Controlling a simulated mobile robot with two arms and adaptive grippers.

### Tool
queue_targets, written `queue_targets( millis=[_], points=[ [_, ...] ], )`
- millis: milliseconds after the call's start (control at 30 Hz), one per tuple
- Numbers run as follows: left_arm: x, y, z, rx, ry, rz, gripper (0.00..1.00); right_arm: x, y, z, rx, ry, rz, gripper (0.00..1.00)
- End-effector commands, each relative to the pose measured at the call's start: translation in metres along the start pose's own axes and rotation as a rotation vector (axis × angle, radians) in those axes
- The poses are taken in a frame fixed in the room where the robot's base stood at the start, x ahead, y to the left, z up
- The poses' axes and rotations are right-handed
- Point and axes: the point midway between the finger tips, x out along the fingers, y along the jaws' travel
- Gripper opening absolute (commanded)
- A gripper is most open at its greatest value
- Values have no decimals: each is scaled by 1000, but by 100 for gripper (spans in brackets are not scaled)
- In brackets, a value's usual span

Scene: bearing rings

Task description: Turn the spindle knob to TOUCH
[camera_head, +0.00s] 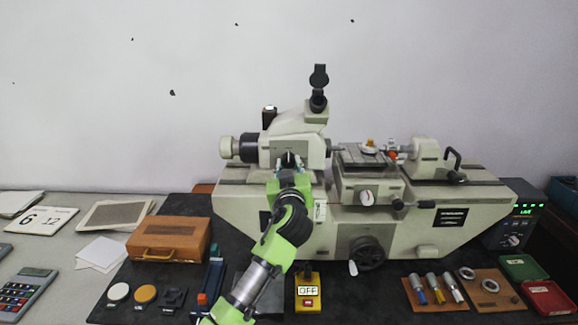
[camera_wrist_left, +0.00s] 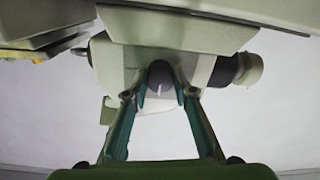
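The spindle knob (camera_head: 289,160) is a dark round knob with a white mark, on the front of the pale green-white machine (camera_head: 265,205). In the left wrist view the knob (camera_wrist_left: 161,77) sits between the tips of my two teal fingers. My left gripper (camera_head: 289,168) is up at the knob, one finger on each side; it also shows in the left wrist view (camera_wrist_left: 161,88). I cannot tell whether the fingers touch the knob. Any lettering around the knob is too small or hidden to read. My right gripper is not in view.
The machine's eyepiece (camera_head: 318,88) rises above the knob. A handwheel (camera_head: 367,254) is lower right. A wooden box (camera_head: 168,240), a yellow OFF switch box (camera_head: 307,293) and a board of rings (camera_head: 489,290) are on the dark mat. A display (camera_head: 514,239) reads LIVE.

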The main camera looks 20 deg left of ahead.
Motion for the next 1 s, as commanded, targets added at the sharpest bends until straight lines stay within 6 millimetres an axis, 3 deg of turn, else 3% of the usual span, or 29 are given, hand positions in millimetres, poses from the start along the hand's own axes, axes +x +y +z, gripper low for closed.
queue_targets(
  millis=[467,1000],
  points=[
    [0,-1,1,152,5,0,4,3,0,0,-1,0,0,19],
    [0,-1,0,651,22,4,4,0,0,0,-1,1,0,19]
  ],
)
